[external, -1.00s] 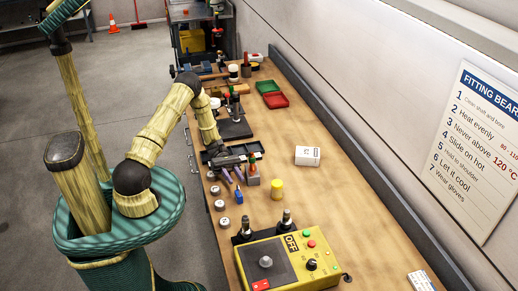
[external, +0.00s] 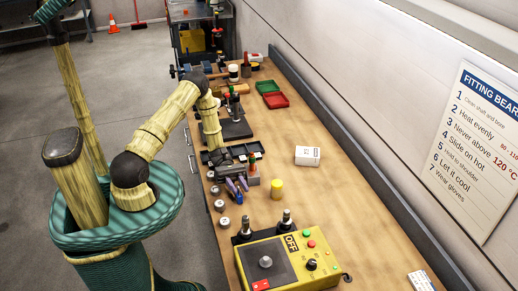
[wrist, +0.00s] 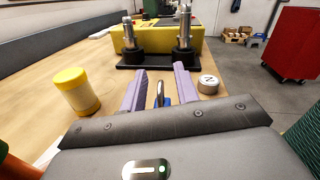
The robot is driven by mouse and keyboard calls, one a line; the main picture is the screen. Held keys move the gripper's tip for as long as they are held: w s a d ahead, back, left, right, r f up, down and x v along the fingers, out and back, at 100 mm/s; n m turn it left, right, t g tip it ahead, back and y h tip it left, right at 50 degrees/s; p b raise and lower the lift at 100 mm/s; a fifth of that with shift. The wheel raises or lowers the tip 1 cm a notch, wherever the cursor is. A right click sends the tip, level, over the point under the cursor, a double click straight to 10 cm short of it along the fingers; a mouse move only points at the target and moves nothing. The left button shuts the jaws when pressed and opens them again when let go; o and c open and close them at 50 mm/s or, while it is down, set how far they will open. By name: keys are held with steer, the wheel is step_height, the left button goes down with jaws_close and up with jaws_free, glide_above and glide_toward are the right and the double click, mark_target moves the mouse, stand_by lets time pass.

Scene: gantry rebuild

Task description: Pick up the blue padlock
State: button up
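The blue padlock (external: 239,198) lies on the wooden bench in the external view, just beyond the fingertips of my gripper (external: 237,184). In the wrist view the padlock (wrist: 160,96) shows as a grey shackle and a little blue, between the two purple fingers of my gripper (wrist: 160,72). The fingers are apart, and I see no contact with the padlock. Much of its body is hidden by the gripper housing in the wrist view.
A silver round part (wrist: 208,84) sits close to the right finger. A yellow cylinder (external: 277,189) stands to the right of the padlock, and a yellow control box (external: 330,259) with two posts lies beyond it. A white box (external: 307,156) stands on otherwise clear bench.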

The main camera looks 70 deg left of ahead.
stand_by(0.3)
jaws_close()
stand_by(0.3)
step_height(320, 180, up, 10)
steer(key=shift+b, duration=0.9)
